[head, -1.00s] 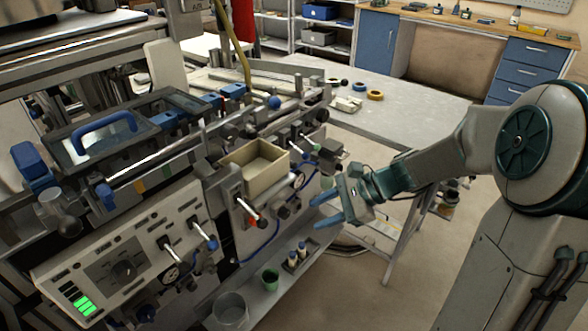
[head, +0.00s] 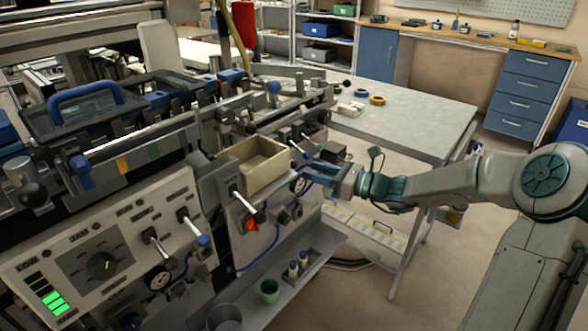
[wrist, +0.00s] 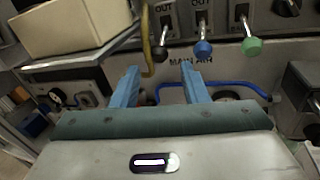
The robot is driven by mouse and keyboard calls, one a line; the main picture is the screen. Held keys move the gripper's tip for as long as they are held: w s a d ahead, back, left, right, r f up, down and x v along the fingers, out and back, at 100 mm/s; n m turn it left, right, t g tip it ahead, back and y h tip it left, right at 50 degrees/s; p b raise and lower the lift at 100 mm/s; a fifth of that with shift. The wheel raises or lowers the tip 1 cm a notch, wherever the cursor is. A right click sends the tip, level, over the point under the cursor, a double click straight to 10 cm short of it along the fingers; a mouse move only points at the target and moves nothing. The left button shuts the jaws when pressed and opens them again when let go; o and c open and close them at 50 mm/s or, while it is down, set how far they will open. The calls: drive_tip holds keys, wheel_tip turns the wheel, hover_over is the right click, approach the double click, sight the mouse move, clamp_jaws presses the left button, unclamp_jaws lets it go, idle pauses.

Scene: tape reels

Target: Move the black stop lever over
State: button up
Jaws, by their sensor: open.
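A lever with a black knob (wrist: 161,53) hangs from the upright panel in the wrist view, below an OUT label. A blue-knobbed lever (wrist: 203,47) and a green-knobbed lever (wrist: 251,46) stand to its right. My gripper (wrist: 159,70) is open and empty, with its two blue fingers pointing at the panel. The black knob appears between and just above the fingertips in the picture; I see no contact. In the head view my gripper (head: 312,178) is at the machine's right end, and the black-knobbed lever cannot be made out clearly there.
A cream bin (wrist: 70,27) sits close on the upper left of the wrist view, also seen in the head view (head: 262,174). A yellow hose (wrist: 147,45) hangs beside the black knob. A blue hose (wrist: 225,85) runs below. A grey table (head: 420,125) stands behind.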

sight(294, 166)
drive_tip(key=b+x, duration=0.1)
drive_tip(key=x, duration=0.5)
drive_tip(key=shift+w+a, duration=0.1)
drive_tip(key=shift+a, duration=0.2)
clamp_jaws()
